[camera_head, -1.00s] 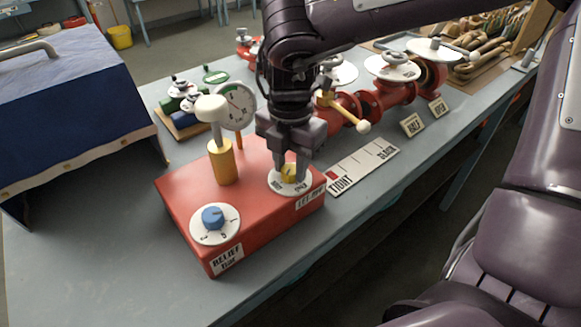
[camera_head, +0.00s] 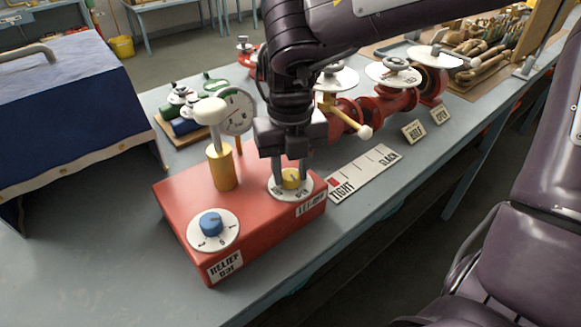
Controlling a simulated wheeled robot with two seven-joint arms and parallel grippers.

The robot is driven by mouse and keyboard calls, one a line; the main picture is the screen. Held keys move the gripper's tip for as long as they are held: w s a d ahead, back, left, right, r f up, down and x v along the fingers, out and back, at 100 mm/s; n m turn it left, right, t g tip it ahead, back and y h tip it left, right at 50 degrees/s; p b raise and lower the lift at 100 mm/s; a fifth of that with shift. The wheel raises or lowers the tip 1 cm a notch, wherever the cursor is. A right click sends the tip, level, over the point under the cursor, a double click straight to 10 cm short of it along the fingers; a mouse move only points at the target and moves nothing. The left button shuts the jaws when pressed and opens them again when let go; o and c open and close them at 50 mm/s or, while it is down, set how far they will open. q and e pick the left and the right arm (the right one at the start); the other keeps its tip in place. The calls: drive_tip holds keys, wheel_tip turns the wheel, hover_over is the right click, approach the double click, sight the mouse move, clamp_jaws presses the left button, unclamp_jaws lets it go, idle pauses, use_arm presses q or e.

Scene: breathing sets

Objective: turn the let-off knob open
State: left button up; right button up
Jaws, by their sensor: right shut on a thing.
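The let-off knob (camera_head: 291,180) is small and yellow. It sits on a round white dial (camera_head: 280,195) near the right end of a red box, and part of the dial's lettering is hidden. My right gripper (camera_head: 290,176) points straight down from above, with its two grey fingers shut on the knob, one on each side. The lettering on the box's front face below the dial (camera_head: 311,207) is partly readable. My left gripper is not in view.
The red box (camera_head: 180,190) also carries a blue relief knob (camera_head: 211,222), a yellow post with a white top (camera_head: 222,165) and a gauge (camera_head: 236,112). A TIGHT–SLACK scale strip (camera_head: 365,172) lies to the right. Red pipes with white handwheels (camera_head: 394,73) stand behind. The bench is clear at front left.

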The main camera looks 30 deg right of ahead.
sight(290, 174)
drive_tip(key=shift+n, duration=0.6)
drive_tip(key=o, duration=1)
wheel_tip(290, 174, up, 8)
drive_tip(key=shift+f, duration=0.1)
